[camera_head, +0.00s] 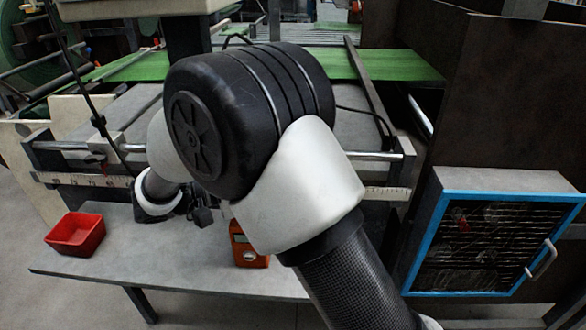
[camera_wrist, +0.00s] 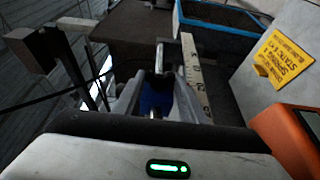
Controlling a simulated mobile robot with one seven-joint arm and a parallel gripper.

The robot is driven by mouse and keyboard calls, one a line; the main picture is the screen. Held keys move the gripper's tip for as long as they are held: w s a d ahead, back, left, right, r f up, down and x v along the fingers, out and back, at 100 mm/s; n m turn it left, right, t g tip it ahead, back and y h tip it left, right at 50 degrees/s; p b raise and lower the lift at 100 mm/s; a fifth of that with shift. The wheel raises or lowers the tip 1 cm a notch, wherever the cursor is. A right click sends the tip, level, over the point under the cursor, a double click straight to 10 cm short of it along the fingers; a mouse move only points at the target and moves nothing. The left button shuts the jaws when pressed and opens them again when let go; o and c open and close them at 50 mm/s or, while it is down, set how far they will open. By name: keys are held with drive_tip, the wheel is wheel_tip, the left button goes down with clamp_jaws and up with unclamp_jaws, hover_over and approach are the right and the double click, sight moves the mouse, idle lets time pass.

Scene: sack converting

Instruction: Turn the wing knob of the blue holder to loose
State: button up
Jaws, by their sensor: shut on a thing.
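In the wrist view the blue holder (camera_wrist: 154,101) shows as a small blue patch between the fingers of my gripper (camera_wrist: 157,88). A bright metal rod end shows in front of it and another beyond it. My gripper is shut at the holder, on what appears to be its wing knob. The knob's wings and their angle are hidden by the fingers. In the head view my arm covers the holder and most of my gripper.
A ruled scale bar (camera_head: 90,180) runs along the machine's front. On the grey table are a red bin (camera_head: 75,236) and an orange device (camera_head: 246,249). A blue-framed cabinet (camera_head: 488,246) stands right.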

drive_tip(key=shift+d, duration=0.1)
idle(0.4)
drive_tip(key=o, duration=1.1)
drive_tip(key=shift+c, duration=0.2)
drive_tip(key=p+v, duration=0.4)
drive_tip(key=v, duration=1.3)
drive_tip(key=shift+a+f, duration=0.15)
drive_tip(key=shift+a, duration=0.1)
